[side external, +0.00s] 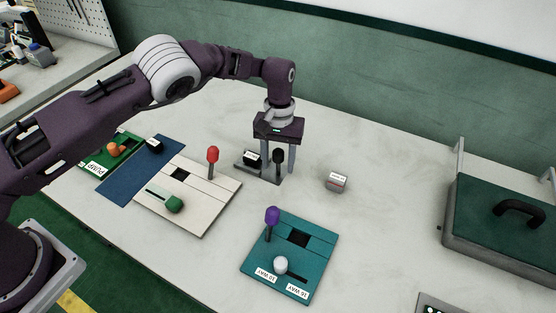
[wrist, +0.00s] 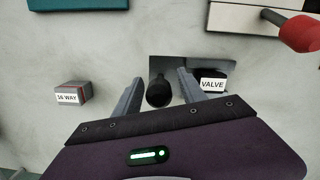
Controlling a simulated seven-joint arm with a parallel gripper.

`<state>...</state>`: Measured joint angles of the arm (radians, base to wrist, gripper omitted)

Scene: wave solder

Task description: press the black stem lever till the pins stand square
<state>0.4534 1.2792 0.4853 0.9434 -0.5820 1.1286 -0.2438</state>
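The black stem lever (side external: 278,158) stands on a small dark grey plate (side external: 272,178) near the middle of the table. In the wrist view its round black knob (wrist: 158,92) shows between my fingers. A black block labelled VALVE (wrist: 212,82) sits at one end of the same plate, and also shows in the side view (side external: 252,158). My gripper (side external: 278,168) is open, pointing down, with one finger on each side of the lever. In the wrist view the gripper (wrist: 158,84) shows a gap between each finger and the knob. Pins cannot be made out.
A small 16 WAY block (side external: 336,183) lies to the right. A teal board (side external: 315,251) with a purple lever (side external: 272,215) is in front. A white board (side external: 215,205) with a red lever (side external: 213,155) is left. A green-lidded case (side external: 490,225) stands far right.

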